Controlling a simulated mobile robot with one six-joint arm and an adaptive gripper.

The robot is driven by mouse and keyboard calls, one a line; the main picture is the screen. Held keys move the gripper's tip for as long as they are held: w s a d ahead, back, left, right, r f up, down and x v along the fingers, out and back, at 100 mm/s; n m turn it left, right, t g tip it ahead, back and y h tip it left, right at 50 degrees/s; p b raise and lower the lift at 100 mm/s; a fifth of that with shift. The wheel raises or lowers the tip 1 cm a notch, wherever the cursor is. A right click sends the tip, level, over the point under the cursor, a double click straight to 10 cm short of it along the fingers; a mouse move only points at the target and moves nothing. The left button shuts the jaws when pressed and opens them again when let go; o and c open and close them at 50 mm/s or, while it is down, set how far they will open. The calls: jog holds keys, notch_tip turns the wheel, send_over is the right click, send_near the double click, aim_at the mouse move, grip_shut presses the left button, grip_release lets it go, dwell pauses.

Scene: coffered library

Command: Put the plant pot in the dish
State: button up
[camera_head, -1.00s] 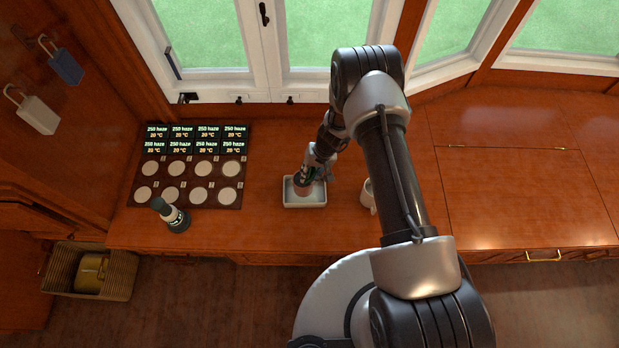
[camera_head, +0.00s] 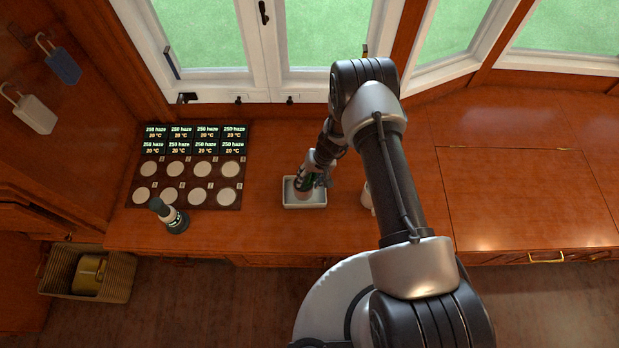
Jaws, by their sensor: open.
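The dish (camera_head: 318,204) is a white, shallow rectangular tray on the wooden counter, near the middle of the view. The plant pot (camera_head: 303,194) is a small terracotta-coloured shape inside the dish's outline, at its left part; my gripper partly hides it. My gripper (camera_head: 308,184) is open, pointing down at the pot and over the dish. The fingers are small and dark here, and I cannot tell whether they still touch the pot.
A panel with several white discs and dark displays (camera_head: 190,168) lies to the left. A white mug (camera_head: 367,196) is right of the dish, partly behind my arm. Windows line the back.

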jog(key=s+d+r+t+p, duration=0.1)
jog(key=d+r+p, duration=0.15)
jog(key=r, duration=1.85)
jog(key=s+d+r+t+p, duration=0.1)
jog(key=s+d+r, duration=0.15)
jog(key=r, duration=1.85)
jog(key=s+d+r+t+h, duration=0.1)
jog(key=s+d+r, duration=0.2)
jog(key=s+r, duration=0.8)
jog(key=s+d+r+h, duration=0.1)
jog(key=s+d+r, duration=0.1)
jog(key=s, duration=0.3)
jog(key=s+d+r+t+h, duration=0.1)
jog(key=s+d+r, duration=0.1)
jog(key=s, duration=0.4)
jog(key=shift+s+d+t, duration=0.25)
jog(key=shift+d+t, duration=0.05)
jog(key=shift+d, duration=0.1)
